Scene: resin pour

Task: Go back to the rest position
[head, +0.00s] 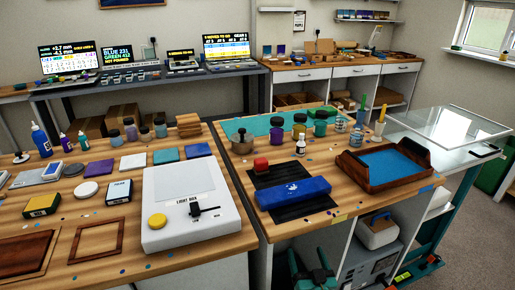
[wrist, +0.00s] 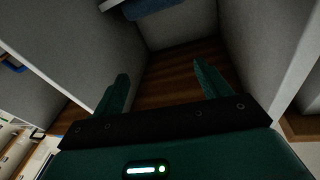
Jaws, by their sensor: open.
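My gripper (wrist: 160,76) is teal and open, with its two fingers apart and nothing between them in the wrist view. They point into a grey-walled compartment with a dark wooden floor (wrist: 172,88). In the head view my gripper (head: 310,262) shows low at the bottom, in front of the cabinet under the right-hand workbench (head: 228,160). Its lower part is cut off by the picture edge.
A white light box (head: 180,228) lies on the left bench. Grey floor (head: 470,255) is clear at right.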

